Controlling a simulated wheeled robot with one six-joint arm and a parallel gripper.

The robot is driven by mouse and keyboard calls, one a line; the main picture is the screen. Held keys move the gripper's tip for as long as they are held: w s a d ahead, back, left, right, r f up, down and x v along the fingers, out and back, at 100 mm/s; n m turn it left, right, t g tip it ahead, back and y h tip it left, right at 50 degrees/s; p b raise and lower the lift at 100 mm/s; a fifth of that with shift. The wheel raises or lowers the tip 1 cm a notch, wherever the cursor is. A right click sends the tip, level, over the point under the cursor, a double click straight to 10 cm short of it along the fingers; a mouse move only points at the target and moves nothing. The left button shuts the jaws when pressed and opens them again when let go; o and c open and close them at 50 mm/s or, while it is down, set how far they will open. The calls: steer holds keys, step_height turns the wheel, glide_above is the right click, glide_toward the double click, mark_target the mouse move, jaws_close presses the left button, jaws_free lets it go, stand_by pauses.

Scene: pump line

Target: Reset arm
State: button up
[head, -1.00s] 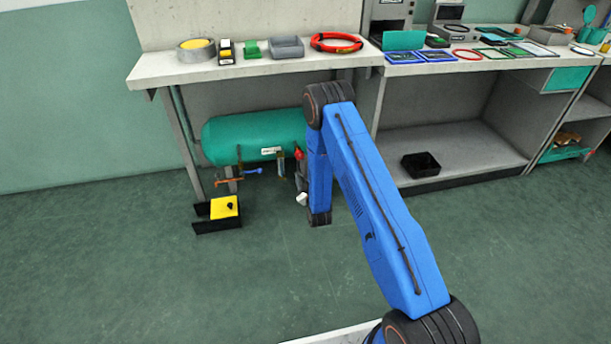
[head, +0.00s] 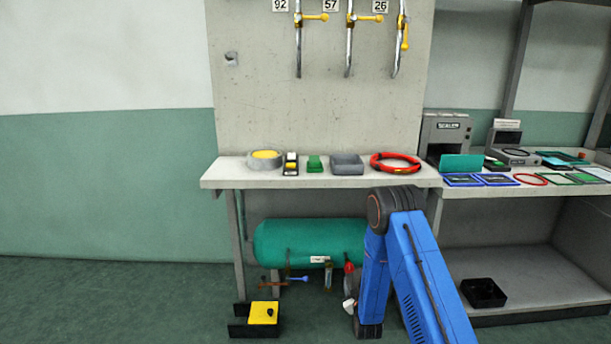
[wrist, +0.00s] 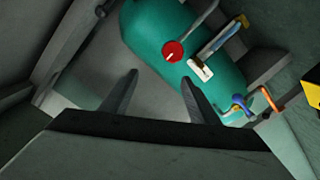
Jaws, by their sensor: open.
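My blue arm (head: 428,275) rises from the lower right in the head view, bends at a dark elbow joint and drops in front of the bench. In the wrist view my gripper (wrist: 160,88) is open, with two dark fingers apart and nothing between them. Beyond the fingers lies the green tank (wrist: 180,50) with a red round knob (wrist: 173,51) and a white label. The tank also shows under the bench in the head view (head: 305,240). I cannot make out the gripper in the head view.
A yellow-topped block (head: 264,312) sits in a black holder on the floor. A black bin (head: 484,293) stands on the right shelf. Floor at left is clear.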

step_height(320, 180, up, 17)
steer(key=s+d+m+g, duration=0.1)
steer(key=s+m+g, duration=0.1)
steer(key=g, duration=0.1)
steer(key=s+d+r+m+g, duration=0.2)
steer(key=s+r+g, duration=0.1)
steer(key=s+r, duration=0.95)
steer(key=s+d+r+m+g, duration=0.1)
steer(key=s+r+g, duration=0.1)
steer(key=s, duration=1.2)
steer(key=s+d+r+m+g, duration=0.1)
steer(key=s+r, duration=0.3)
steer(key=s, duration=1.1)
steer(key=s+d+r+m+g, duration=0.1)
steer(key=s+r+g, duration=0.2)
steer(key=s, duration=1.2)
steer(key=shift+d, duration=0.4)
